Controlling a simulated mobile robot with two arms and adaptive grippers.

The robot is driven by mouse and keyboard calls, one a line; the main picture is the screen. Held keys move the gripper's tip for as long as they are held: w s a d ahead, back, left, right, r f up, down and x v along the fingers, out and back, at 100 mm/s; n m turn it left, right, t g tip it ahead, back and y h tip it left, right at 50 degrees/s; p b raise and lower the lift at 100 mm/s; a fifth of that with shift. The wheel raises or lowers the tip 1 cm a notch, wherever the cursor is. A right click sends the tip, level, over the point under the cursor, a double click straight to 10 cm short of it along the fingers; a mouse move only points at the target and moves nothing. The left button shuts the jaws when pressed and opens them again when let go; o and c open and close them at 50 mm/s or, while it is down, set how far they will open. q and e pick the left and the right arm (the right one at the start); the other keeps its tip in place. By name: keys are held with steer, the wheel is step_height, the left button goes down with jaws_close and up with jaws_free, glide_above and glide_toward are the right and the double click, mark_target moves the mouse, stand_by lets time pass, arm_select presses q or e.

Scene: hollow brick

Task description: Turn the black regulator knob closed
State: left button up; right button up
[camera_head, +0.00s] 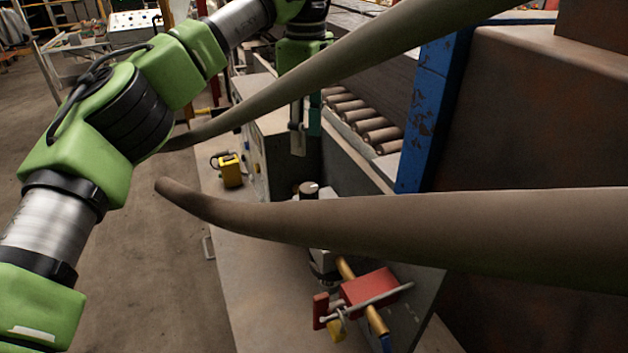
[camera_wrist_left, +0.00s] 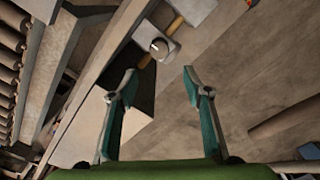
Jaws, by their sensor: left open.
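The black regulator knob (camera_head: 309,190) has a pale top and stands upright, just above the lower brown bar in the head view. It also shows in the left wrist view (camera_wrist_left: 158,47), on a grey block with brass pipe ends. In the head view the bar hides part of the regulator's body. My left gripper (camera_head: 304,142) is above the knob, pointing down. In the left wrist view its two teal fingers (camera_wrist_left: 160,72) are apart with nothing between them, and the knob lies beyond their tips. The gripper is not touching the knob. My right gripper is not in view.
Two long curved brown bars (camera_head: 420,222) cross the head view, one above and one below the gripper. A yellow box (camera_head: 231,171) stands left. Rollers (camera_head: 365,122) and a blue post (camera_head: 425,115) are behind.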

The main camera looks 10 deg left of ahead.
mark_target(309, 187)
arm_select(q)
step_height(309, 187, down, 4)
steer(key=shift+s+a+r+p, duration=0.1)
steer(key=shift+r+p, duration=0.1)
steer(key=shift+p, duration=0.1)
steer(key=f+p, duration=0.1)
steer(key=f, duration=0.2)
steer(key=f+p, duration=0.1)
steer(key=f, duration=0.3)
steer(key=shift+d+f, duration=0.2)
steer(key=shift+f, duration=0.65)
steer(key=shift+w, duration=0.2)
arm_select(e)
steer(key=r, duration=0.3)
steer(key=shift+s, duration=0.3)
arm_select(q)
steer(key=c, duration=1)
steer(key=shift+c, duration=0.5)
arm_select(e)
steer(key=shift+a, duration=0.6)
